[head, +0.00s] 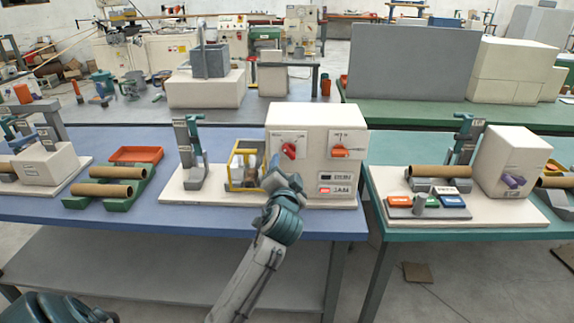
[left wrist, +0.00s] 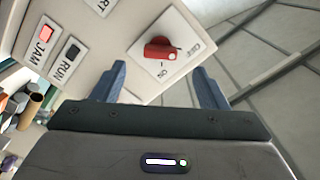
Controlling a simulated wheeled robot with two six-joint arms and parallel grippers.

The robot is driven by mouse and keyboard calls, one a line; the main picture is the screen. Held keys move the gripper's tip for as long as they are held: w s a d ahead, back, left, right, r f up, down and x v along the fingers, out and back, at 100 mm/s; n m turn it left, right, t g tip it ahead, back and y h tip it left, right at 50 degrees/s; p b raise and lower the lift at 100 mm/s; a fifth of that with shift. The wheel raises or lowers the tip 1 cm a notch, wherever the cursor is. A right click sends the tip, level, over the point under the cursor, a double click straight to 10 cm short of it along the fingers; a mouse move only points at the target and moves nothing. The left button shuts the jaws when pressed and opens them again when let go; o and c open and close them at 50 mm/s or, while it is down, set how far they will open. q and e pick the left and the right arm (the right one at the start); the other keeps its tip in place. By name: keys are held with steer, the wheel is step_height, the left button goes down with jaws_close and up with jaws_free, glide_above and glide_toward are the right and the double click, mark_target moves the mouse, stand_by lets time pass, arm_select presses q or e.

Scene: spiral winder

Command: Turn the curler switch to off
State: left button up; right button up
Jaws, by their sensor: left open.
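In the head view the cream machine (head: 335,115) carries a red knob (head: 290,150) on the left and an orange-red knob (head: 340,152) on the right. I cannot tell for certain which one the wrist view shows. My left gripper (head: 277,180) is in front of the machine, low and left. Its blue fingers (left wrist: 160,73) are apart, either side of the switch, with nothing visible between them. My right gripper is not in view.
A lit JAM lamp (left wrist: 47,32) and dark RUN lamp (left wrist: 72,51) are on the panel. A yellow frame (head: 235,178) stands left of the machine on the blue table (head: 150,215). A green table (head: 480,240) with cardboard tubes (head: 440,171) is at right.

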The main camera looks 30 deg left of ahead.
arm_select(q)
steer(key=shift+v, duration=1.65)
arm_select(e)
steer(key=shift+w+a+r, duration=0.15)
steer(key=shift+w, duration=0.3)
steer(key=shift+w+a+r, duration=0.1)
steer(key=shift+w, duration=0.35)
arm_select(q)
steer(key=shift+f, duration=0.1)
